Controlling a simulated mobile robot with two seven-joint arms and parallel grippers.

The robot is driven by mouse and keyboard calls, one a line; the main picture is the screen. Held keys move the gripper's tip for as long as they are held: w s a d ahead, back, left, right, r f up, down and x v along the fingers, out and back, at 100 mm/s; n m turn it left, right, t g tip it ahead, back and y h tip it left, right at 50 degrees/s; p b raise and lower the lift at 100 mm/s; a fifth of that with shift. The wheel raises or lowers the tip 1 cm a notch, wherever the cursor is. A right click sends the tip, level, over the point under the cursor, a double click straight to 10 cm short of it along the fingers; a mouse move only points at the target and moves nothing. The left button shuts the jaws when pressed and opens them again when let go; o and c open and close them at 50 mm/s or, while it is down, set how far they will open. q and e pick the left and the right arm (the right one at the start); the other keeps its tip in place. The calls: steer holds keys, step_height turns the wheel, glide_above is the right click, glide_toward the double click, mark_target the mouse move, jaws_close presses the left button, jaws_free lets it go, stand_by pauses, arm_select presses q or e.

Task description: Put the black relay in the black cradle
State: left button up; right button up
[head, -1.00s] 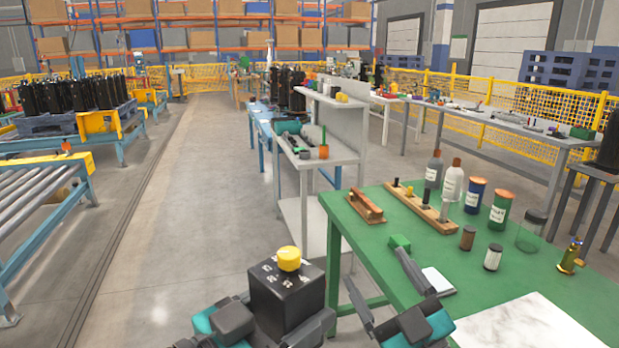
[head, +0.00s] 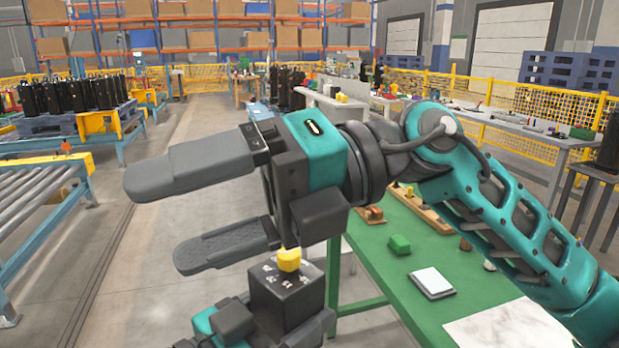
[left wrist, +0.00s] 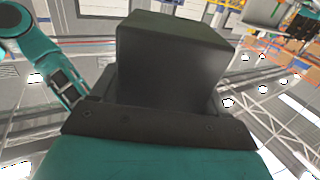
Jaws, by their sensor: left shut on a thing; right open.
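The black relay (head: 285,295), a dark box with a yellow knob and white markings on top, is at the bottom centre of the head view. My left gripper (head: 272,325) is shut on it and holds it upright, left of the green table. The relay (left wrist: 172,65) fills the middle of the left wrist view, above the gripper body. My right gripper (head: 160,222) is open and empty, its two fingers pointing left above the relay in the picture. The right gripper's body and arm cover much of the table. I cannot make out the black cradle.
The green table (head: 385,265) carries a green block (head: 400,244), a white pad (head: 432,282) and wooden holders (head: 375,215). My right arm hides the bottles behind. A roller conveyor (head: 40,205) stands at the left. The floor (head: 140,285) between is clear.

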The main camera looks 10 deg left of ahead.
steer(key=t+h, duration=0.1)
steer(key=h, duration=0.1)
steer(key=m+t+h, duration=0.1)
steer(key=t+h, duration=0.8)
steer(key=t, duration=0.1)
glide_toward(282, 256)
steer(key=x, duration=1.1)
steer(key=c, duration=1)
arm_select(q)
steer(key=o, duration=1)
arm_select(e)
steer(key=shift+r, duration=0.1)
steer(key=shift+c, duration=0.7)
arm_select(q)
steer(key=o, duration=0.4)
arm_select(e)
steer(key=shift+c, duration=1.2)
